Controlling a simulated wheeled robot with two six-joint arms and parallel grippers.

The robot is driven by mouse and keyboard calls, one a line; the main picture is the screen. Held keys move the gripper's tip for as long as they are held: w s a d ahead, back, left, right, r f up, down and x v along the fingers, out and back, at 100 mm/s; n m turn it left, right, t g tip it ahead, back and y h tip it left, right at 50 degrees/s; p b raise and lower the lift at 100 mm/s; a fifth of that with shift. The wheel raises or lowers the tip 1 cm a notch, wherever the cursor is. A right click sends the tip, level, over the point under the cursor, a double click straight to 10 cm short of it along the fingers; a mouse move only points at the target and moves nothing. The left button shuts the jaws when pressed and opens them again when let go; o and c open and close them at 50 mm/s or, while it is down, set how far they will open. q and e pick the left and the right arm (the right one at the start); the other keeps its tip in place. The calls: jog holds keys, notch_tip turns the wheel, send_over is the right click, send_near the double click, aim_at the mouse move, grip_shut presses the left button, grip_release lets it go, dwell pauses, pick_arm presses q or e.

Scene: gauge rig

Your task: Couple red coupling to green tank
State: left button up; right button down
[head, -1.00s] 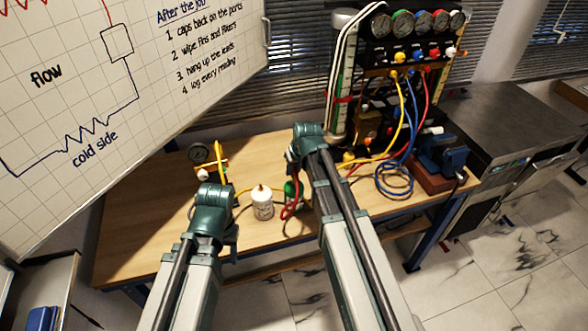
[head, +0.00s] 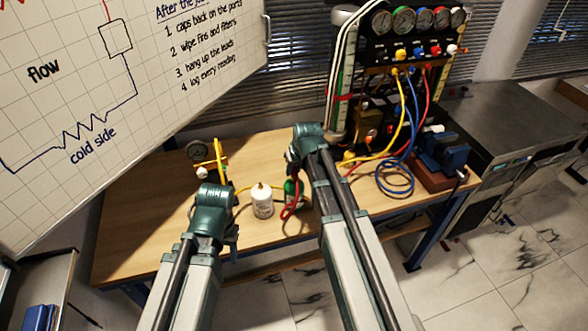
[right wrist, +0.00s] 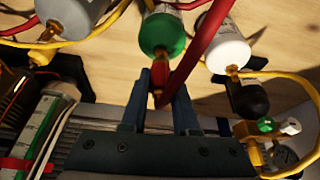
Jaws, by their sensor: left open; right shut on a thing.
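The green tank (head: 289,187) stands on the workbench, partly hidden behind my right arm and a red hose (head: 292,208). In the right wrist view the green tank (right wrist: 163,35) is just beyond the fingertips. My right gripper (right wrist: 160,85) is shut on the red coupling (right wrist: 159,76), which lies between the blue fingers, in line with the tank's end. It looks very close to the tank; I cannot tell whether they touch. My left gripper (head: 213,195) is open over the left part of the bench; its fingers are mostly hidden by its wrist.
A white bottle (head: 262,204) stands just left of the green tank. A small gauge (head: 199,151) with yellow parts is behind my left gripper. The gauge rig (head: 410,50), coiled blue hose (head: 395,180) and a blue vise (head: 440,150) are at right. The bench's left end is clear.

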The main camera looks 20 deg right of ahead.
jog(key=shift+f+b, duration=0.6)
jog(key=shift+f, duration=0.05)
jog(key=shift+f, duration=0.25)
dwell(0.3)
jog(key=shift+c, duration=1.3)
grip_release()
jog(key=shift+r, duration=0.1)
jog(key=p+v, duration=1.2)
jog(key=v, duration=0.1)
jog(key=shift+s+r, duration=0.2)
jog(key=shift+r, duration=0.15)
